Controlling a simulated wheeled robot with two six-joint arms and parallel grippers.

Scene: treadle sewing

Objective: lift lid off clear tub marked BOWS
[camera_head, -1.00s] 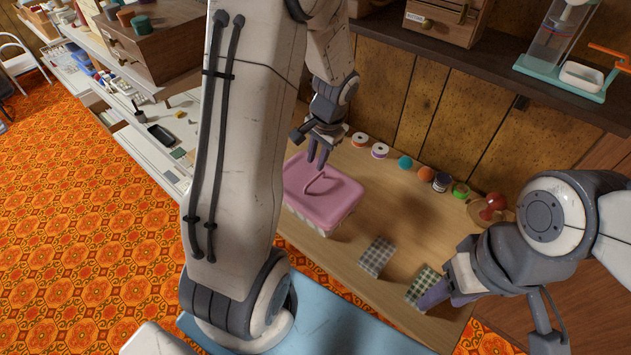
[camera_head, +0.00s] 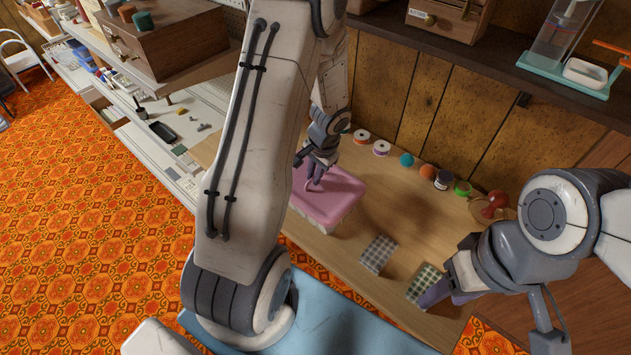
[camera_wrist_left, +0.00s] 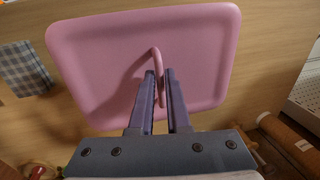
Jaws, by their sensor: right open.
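The tub (camera_head: 314,222) stands on the wooden worktop, its pale side showing below a pink lid (camera_head: 340,202). No BOWS marking is readable. The lid (camera_wrist_left: 100,60) lies flat and fills much of the left wrist view, with a thin curved pink handle (camera_wrist_left: 154,55) on top. My left gripper (camera_head: 314,183) is down at the handle, its fingers (camera_wrist_left: 161,75) on either side of it. The gap is narrow, and I cannot tell whether they press on it. My right gripper (camera_head: 428,298) is open and low at the worktop's front, by a green checked cloth, away from the tub.
A grey checked cloth (camera_head: 378,254) and a green checked cloth (camera_head: 423,284) lie right of the tub. Several spools (camera_head: 381,148) line the wall behind, with a red pincushion-like item (camera_head: 490,206) at their right end. A shelf (camera_head: 440,55) overhangs the back.

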